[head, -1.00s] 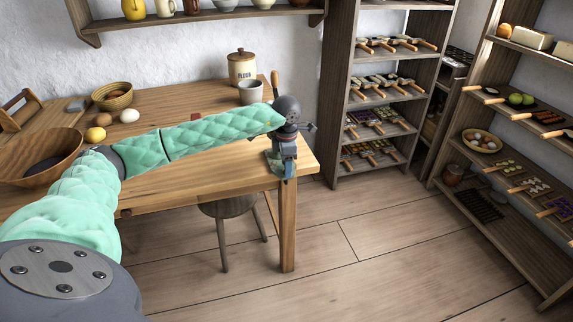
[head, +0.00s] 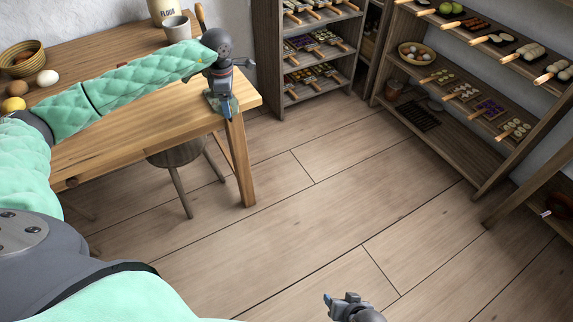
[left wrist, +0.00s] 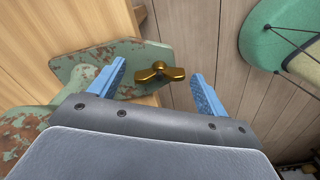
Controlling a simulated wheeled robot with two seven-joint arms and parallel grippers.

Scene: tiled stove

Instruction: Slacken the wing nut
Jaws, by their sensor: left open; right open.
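A brass-coloured wing nut (left wrist: 160,73) shows in the left wrist view, on a worn green metal piece with rust patches (left wrist: 92,62) at the table's edge. My left gripper (left wrist: 160,85) is open, with one blue finger on either side of the wing nut and apart from it. In the head view my left gripper (head: 221,105) is at the table's front right corner, where the wing nut is hidden. My right gripper (head: 338,302) is at the bottom of the head view, over the floor; its gap is hard to make out.
The wooden table (head: 165,100) holds a grey cup (head: 177,29), a flour jar (head: 162,10), eggs and a basket (head: 22,58). A stool (head: 178,155) stands under it. Shelves with trays (head: 470,85) line the back and right. The floor (head: 320,215) between is clear.

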